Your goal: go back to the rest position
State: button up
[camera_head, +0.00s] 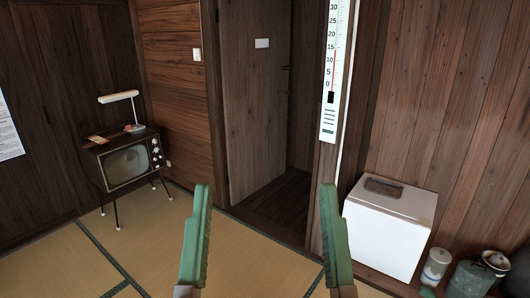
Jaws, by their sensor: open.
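My gripper (265,222) is in the lower middle of the head view. Its two green fingers stand upright and wide apart, with nothing between them. Through the gap I see the tatami floor (160,232) and the dark floor of a doorway. The fingertips touch nothing that I can make out. The rest of my arm is out of the picture.
An old television (127,163) on thin legs stands at the left, with a lamp (120,98) on top. A white box (388,230) stands at the right, near several containers (470,277). A large thermometer (334,70) hangs by the doorway. The floor at lower left is clear.

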notch_tip(320, 180, up, 38)
jog(key=p, duration=3.5)
jog(key=shift+a, duration=0.25)
jog(key=shift+r, duration=0.1)
